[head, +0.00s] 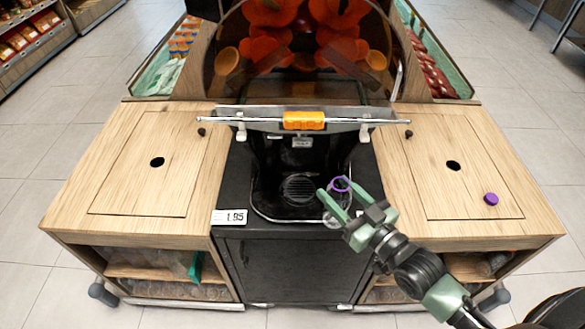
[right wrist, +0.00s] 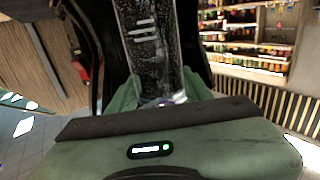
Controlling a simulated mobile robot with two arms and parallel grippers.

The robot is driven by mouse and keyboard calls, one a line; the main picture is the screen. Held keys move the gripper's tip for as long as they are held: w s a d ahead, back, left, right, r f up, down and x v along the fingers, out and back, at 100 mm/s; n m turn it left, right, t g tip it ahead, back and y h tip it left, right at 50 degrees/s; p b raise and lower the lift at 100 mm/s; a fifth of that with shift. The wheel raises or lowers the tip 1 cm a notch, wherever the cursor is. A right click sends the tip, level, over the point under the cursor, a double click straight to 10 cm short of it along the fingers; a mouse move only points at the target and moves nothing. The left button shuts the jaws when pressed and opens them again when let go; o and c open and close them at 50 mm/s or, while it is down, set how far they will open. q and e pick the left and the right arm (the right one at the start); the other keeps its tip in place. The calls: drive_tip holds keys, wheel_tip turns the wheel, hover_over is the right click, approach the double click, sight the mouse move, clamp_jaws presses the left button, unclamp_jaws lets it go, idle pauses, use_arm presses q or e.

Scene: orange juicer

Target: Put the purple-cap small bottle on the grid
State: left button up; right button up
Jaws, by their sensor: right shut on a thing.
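My right gripper (head: 331,190) is shut on a clear small bottle, at the right side of the juicer's dark bay. In the right wrist view the clear bottle (right wrist: 152,45) stands out between the green fingers. The round dark grid (head: 299,188) lies in the bay floor, just left of the gripper, with nothing seen on it. A loose purple cap (head: 491,199) lies on the right wooden counter. My left gripper is not in view.
A clear guard with an orange handle (head: 304,121) spans above the bay. The juicer's black spout area (head: 302,150) stands behind the grid. Wooden counters with dark holes flank the bay, the left one (head: 130,180) clear. A price tag (head: 230,217) sits at the front edge.

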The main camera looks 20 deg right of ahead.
drive_tip(key=f+p+x, duration=0.1)
drive_tip(key=x, duration=1.2)
drive_tip(key=shift+w+a+f, duration=0.15)
drive_tip(key=shift+w+f, duration=0.1)
drive_tip(key=shift+f, duration=0.2)
drive_tip(key=o, duration=1.4)
drive_tip(key=shift+o, duration=0.2)
